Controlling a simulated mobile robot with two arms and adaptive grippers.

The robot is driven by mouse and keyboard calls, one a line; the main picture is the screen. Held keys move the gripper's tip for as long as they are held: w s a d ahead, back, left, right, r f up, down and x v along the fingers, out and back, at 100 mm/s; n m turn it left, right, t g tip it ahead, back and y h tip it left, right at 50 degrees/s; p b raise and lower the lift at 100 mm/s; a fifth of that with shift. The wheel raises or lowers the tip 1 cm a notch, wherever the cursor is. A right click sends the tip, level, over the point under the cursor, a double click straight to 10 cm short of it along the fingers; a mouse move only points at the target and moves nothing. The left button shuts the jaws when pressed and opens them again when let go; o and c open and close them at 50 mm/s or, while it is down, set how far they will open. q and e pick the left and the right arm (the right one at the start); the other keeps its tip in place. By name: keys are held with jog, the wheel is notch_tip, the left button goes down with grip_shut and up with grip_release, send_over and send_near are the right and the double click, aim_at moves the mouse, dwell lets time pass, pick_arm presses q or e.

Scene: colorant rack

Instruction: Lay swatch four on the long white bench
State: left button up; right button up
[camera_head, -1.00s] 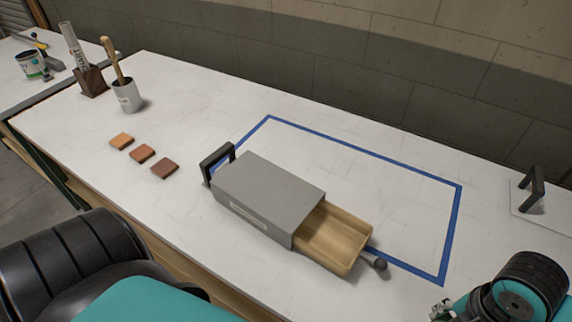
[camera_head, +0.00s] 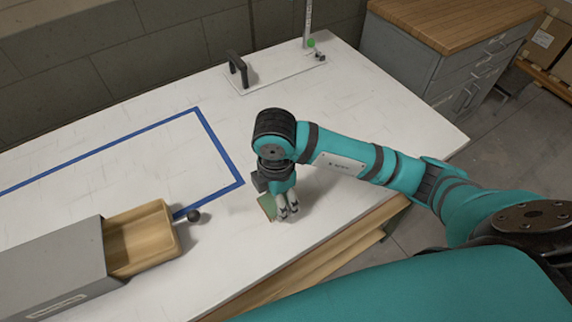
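The long white bench (camera_head: 330,100) runs across the view. A small flat swatch (camera_head: 266,206), greenish and tan, shows at the left side of my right gripper (camera_head: 288,212), low over the bench's front part. The fingers point down and partly hide the swatch. I cannot tell whether they are shut on it or whether it touches the bench. No number shows on it. My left gripper is out of view.
A grey box (camera_head: 55,270) with its wooden drawer (camera_head: 140,238) pulled out stands at left, with a dark knob (camera_head: 193,216) beside it. Blue tape (camera_head: 220,150) marks a rectangle. A white board with a black handle (camera_head: 238,70) lies at the back. Bare bench lies right of the tape.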

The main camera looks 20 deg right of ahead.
jog(key=p, duration=0.3)
send_over(299, 177)
jog(key=shift+s+a+f, duration=0.1)
jog(key=shift+f, duration=0.9)
notch_tip(299, 177, down, 2)
jog(key=shift+f+p, duration=0.1)
jog(key=shift+p, duration=0.5)
jog(key=shift+f, duration=0.2)
jog(key=shift+f, duration=0.25)
jog(key=o, duration=1)
jog(key=shift+r, duration=0.1)
jog(key=shift+o, duration=0.2)
